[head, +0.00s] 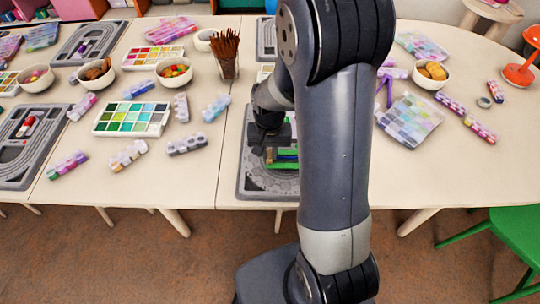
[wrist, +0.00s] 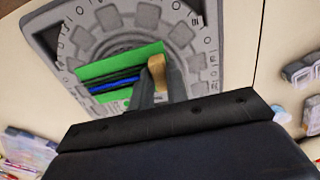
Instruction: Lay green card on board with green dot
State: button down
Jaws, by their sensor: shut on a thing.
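The board is a grey bead board (head: 252,185) with a round, dial-like pattern, under my arm in the head view. It fills the top of the wrist view (wrist: 205,20). My gripper (wrist: 158,78) is low over the board, its fingers shut at the right edge of a green card (wrist: 115,62). A tan piece shows at the fingertips. Dark strips and a blue strip lie just below the card in the picture, with another green patch under them. In the head view the green card (head: 285,166) shows partly behind my arm.
Other grey boards lie at the left (head: 30,150) and back left (head: 90,42). A paint-like colour tray (head: 132,133), bead strips, bowls and a pencil cup (head: 226,68) stand around. The table is bare in front of the left strips.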

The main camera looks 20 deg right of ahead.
jog(key=shift+f, duration=1.45)
jog(key=shift+f, duration=0.2)
jog(key=c, duration=1.4)
grip_release()
jog(key=shift+r, duration=0.15)
notch_tip(320, 180, up, 12)
jog(key=shift+r+p, duration=0.1)
jog(key=shift+p, duration=0.2)
